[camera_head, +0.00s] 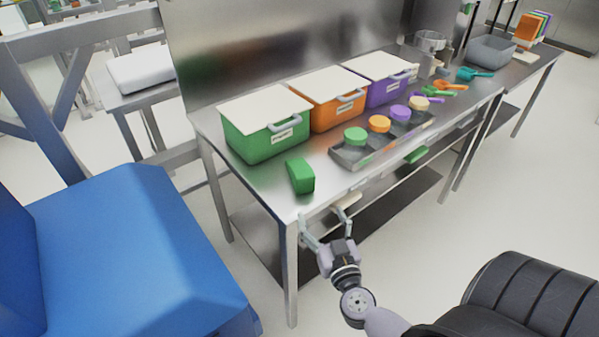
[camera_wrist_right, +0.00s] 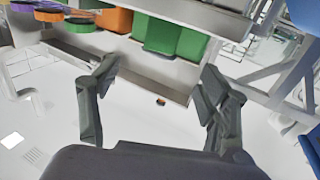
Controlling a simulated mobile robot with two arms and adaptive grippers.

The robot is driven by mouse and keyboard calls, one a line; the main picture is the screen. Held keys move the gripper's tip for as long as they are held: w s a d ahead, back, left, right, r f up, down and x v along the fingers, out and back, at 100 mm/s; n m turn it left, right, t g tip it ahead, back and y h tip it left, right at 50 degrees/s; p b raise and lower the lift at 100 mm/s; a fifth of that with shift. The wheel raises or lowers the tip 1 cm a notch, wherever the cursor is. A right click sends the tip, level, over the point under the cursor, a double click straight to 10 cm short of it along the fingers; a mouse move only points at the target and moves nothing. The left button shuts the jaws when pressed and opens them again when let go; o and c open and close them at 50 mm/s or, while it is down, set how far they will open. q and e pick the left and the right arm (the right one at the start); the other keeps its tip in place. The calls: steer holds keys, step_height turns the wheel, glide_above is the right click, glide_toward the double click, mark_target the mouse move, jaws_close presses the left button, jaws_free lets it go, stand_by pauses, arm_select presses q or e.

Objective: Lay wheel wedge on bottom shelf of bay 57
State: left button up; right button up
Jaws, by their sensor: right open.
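A green block with a sloped shape (camera_head: 300,176) lies on the near end of the steel table (camera_head: 262,187); it may be the wheel wedge, but I cannot tell. No bay number 57 is readable. A dark lower shelf (camera_head: 385,222) runs under the table. My right gripper (camera_head: 327,208) is open and empty at the table's front edge, below and right of the green block and apart from it. Its spread fingers also show in the right wrist view (camera_wrist_right: 158,70), with pale floor and the table edge beyond. My left gripper is not in view.
Green (camera_head: 262,143), orange (camera_head: 325,112) and purple (camera_head: 392,86) lidded bins line the table's back. A steel tray (camera_head: 350,157) with coloured round pieces sits in front. A large blue body (camera_head: 130,245) stands left, near the table. Floor at right is partly clear.

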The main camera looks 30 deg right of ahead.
glide_toward(308, 183)
steer(key=x, duration=0.2)
steer(key=shift+w+d+r, duration=0.2)
steer(key=shift+w+d, duration=0.1)
steer(key=x, duration=0.6)
steer(key=shift+w+a+f, duration=0.1)
steer(key=shift+w+f, duration=0.05)
steer(key=shift+w, duration=0.1)
steer(key=x, duration=0.4)
steer(key=shift+w+a+b, duration=0.15)
steer(key=shift+w+b, duration=0.2)
steer(key=shift+w, duration=0.4)
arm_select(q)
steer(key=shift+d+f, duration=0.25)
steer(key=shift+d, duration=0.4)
arm_select(e)
steer(key=shift+s, duration=0.1)
steer(key=shift+c, duration=0.8)
jaws_close()
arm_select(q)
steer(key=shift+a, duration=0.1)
